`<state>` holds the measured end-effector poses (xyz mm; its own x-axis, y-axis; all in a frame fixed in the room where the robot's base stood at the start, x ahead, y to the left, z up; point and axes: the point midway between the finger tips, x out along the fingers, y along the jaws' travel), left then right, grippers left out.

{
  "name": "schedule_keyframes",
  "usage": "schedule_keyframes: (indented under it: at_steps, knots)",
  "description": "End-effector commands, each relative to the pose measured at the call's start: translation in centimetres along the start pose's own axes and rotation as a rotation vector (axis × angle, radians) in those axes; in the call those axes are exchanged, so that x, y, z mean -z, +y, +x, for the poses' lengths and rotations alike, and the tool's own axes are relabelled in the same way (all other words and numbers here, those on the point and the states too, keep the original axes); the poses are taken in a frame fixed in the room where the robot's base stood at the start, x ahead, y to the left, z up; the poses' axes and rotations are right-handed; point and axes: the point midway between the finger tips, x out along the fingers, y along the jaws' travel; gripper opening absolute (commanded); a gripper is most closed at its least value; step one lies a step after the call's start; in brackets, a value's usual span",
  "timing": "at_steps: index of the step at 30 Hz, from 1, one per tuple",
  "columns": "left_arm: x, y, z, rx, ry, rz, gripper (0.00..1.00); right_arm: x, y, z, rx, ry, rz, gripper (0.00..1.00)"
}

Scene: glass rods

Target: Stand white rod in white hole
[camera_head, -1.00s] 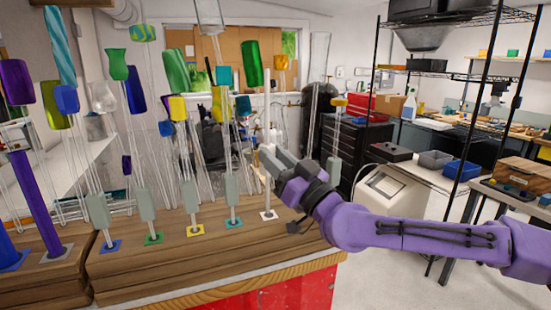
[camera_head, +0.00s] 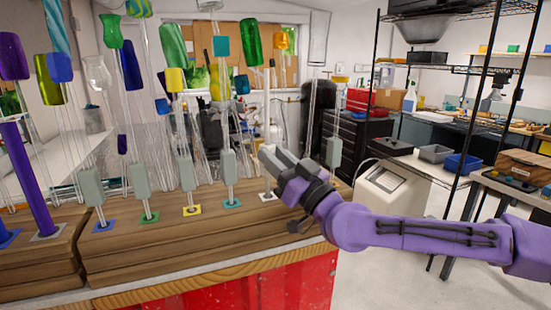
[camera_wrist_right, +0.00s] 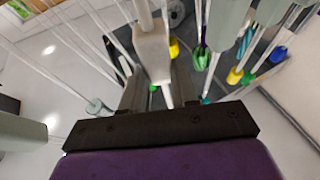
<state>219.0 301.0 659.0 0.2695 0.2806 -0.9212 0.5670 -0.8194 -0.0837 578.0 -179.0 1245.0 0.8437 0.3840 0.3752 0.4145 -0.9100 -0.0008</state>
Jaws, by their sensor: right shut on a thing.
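My right gripper (camera_head: 268,155) is shut on the white rod at this block. The rod's lower end reaches down to the white marker; whether it is inside the hole I cannot tell. My left gripper is not in view.
Several rods with grey-green blocks stand left of the white one, at the yellow marker (camera_head: 192,209) and other coloured markers on the wooden bench (camera_head: 190,245). Many clear rods with coloured glass crowd behind. A purple rod (camera_head: 33,180) stands at far left.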

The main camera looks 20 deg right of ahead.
Motion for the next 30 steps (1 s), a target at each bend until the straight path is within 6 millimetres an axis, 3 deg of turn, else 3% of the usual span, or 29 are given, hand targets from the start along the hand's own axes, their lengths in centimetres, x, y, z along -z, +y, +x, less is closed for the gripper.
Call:
schedule_keyframes:
  at_steps: [21,22,24,30]
  knots:
    - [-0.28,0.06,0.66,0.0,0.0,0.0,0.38,-0.53,-0.01,-0.23,0.0,0.001,0.0,0.0]
    - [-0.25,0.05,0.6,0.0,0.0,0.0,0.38,-0.47,0.0,-0.2,0.0,0.001,0.0,0.35]
    - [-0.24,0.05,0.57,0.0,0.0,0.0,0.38,-0.45,0.0,-0.19,0.0,0.001,0.0,0.58]
    - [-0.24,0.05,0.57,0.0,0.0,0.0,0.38,-0.48,0.0,-0.2,0.0,0.001,0.0,0.59]
